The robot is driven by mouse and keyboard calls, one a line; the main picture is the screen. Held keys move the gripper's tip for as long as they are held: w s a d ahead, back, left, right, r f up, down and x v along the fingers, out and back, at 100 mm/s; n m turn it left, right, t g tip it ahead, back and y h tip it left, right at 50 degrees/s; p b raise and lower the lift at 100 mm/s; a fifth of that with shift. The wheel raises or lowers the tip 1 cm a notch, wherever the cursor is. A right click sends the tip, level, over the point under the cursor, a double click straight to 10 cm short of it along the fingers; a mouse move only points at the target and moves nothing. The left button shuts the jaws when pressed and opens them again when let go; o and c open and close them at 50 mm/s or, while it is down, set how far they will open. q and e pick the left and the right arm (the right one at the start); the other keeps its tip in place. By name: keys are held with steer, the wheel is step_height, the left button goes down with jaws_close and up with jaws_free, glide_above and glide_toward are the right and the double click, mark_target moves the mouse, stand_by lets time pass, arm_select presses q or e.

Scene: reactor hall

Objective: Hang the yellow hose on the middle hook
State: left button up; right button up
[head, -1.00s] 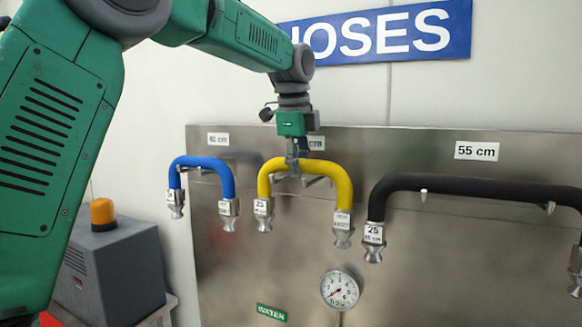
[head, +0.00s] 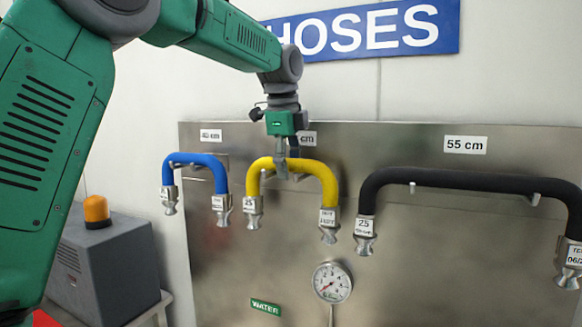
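The yellow hose (head: 319,172) is a short upside-down U with metal fittings at both ends, in front of the steel panel in the head view. My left gripper (head: 281,167) comes down from above at the top of its arch, left of its middle. A finger crosses the front of the hose and the gripper looks shut on it. The middle hook (head: 298,177) shows as metal prongs just under the arch. I cannot tell whether the hose rests on it. My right gripper is not in view.
A blue hose (head: 205,160) hangs to the left and a longer black hose (head: 455,180) to the right on the steel panel (head: 420,270). A pressure gauge (head: 332,282) is below. A grey box (head: 107,270) with an orange lamp stands at lower left.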

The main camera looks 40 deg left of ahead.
arm_select(q)
steer(key=shift+a+r, duration=0.2)
steer(key=shift+a, duration=0.05)
steer(key=v, duration=0.4)
steer(key=shift+a+r, duration=0.15)
steer(key=shift+a, duration=0.2)
steer(key=shift+w+p+v, duration=0.25)
steer(key=shift+p+v, duration=0.4)
steer(key=shift+v, duration=4.55)
steer(key=s+d+b, duration=0.4)
steer(key=s+b, duration=0.6)
steer(key=b, duration=0.1)
steer(key=shift+s+d+r, duration=0.2)
steer(key=shift+s, duration=0.05)
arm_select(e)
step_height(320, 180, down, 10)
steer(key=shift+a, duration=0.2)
